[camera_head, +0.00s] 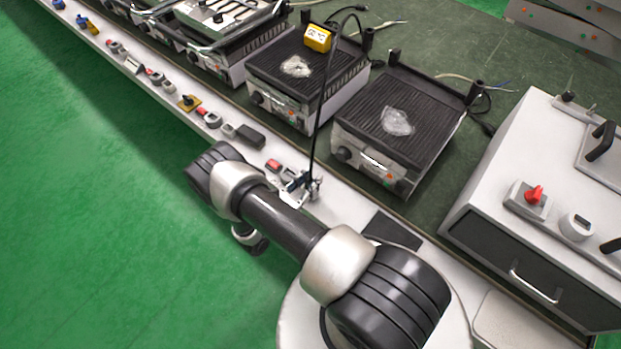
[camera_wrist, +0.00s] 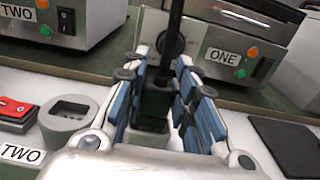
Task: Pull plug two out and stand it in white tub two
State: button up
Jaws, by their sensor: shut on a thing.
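My gripper (camera_wrist: 160,103) has its blue-padded fingers shut on a dark plug (camera_wrist: 156,101), which is upright, with a black cable rising from its top. In the head view my gripper (camera_head: 302,188) is low over the white ledge, and the cable (camera_head: 320,110) runs up from it past the grill. A pale rim (camera_wrist: 149,127), perhaps white tub two, shows just below the plug between the fingers. I cannot tell whether the plug is inside it or touching it. A grey socket (camera_wrist: 62,128) with an empty-looking dark recess stands to the left, behind a TWO label (camera_wrist: 22,153).
A red switch (camera_wrist: 15,109) is left of the socket. Grill two (camera_wrist: 85,22) and grill one (camera_wrist: 235,45) stand behind the ledge. A dark flat pad (camera_wrist: 287,145) lies to the right.

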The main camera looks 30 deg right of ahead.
jog(key=shift+f, duration=0.85)
jog(key=o, duration=1.1)
jog(key=shift+o, duration=0.2)
jog(key=v, duration=1.2)
jog(key=shift+r, duration=0.1)
